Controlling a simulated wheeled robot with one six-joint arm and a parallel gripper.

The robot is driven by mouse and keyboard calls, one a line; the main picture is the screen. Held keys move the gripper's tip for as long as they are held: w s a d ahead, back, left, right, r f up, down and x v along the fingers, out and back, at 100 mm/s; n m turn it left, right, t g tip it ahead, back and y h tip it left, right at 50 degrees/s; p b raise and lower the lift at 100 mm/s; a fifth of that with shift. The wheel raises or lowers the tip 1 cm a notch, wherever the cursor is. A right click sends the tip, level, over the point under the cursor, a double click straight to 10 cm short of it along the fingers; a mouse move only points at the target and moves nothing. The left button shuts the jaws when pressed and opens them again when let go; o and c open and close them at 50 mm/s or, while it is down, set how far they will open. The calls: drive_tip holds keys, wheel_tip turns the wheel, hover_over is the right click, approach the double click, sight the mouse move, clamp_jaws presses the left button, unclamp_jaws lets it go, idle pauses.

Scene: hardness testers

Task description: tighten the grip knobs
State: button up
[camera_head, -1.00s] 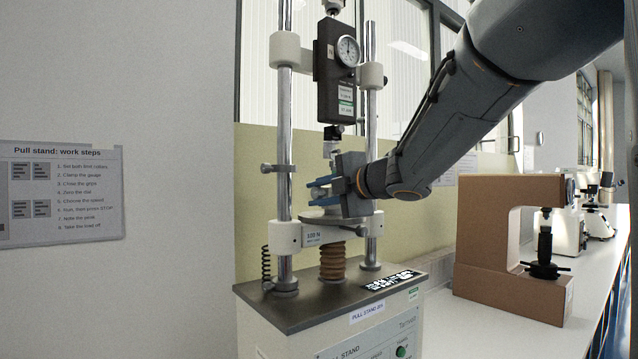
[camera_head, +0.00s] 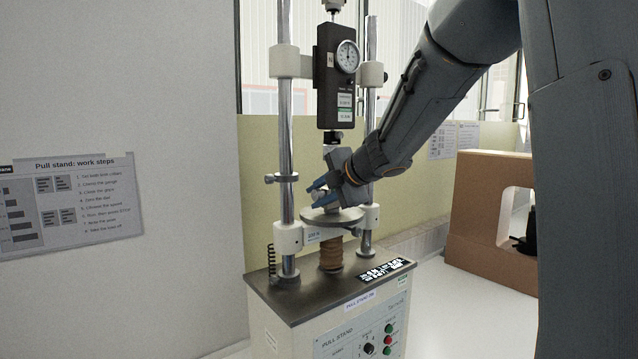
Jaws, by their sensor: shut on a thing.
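The pull stand (camera_head: 335,296) stands on the bench with two steel columns, a dark force gauge (camera_head: 337,90) with a round dial, and a round plate (camera_head: 334,217) on the lower crosshead. My gripper (camera_head: 322,191) is between the columns, just above the round plate and below the gauge. Its blue fingers are closed around a small pale part (camera_head: 323,200), which looks like a grip knob but is mostly hidden by the fingers. The upper grip under the gauge is partly hidden behind my gripper.
A brown C-shaped tester (camera_head: 480,220) stands on the white bench to the right, partly behind my arm. A collar (camera_head: 282,178) sits on the left column. A work-steps sheet (camera_head: 90,200) hangs on the left wall. The panel has a dial and buttons (camera_head: 387,340).

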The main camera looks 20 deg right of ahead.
drive_tip(key=shift+r+g+h+p, duration=0.1)
drive_tip(key=shift+g+h+p, duration=0.3)
drive_tip(key=shift+g+p, duration=0.4)
drive_tip(key=shift+g+h, duration=0.6)
drive_tip(key=shift+g, duration=1.2)
drive_tip(key=o, duration=1)
drive_tip(key=shift+o, duration=0.2)
drive_tip(key=shift+t+y, duration=0.5)
drive_tip(key=shift+t, duration=1)
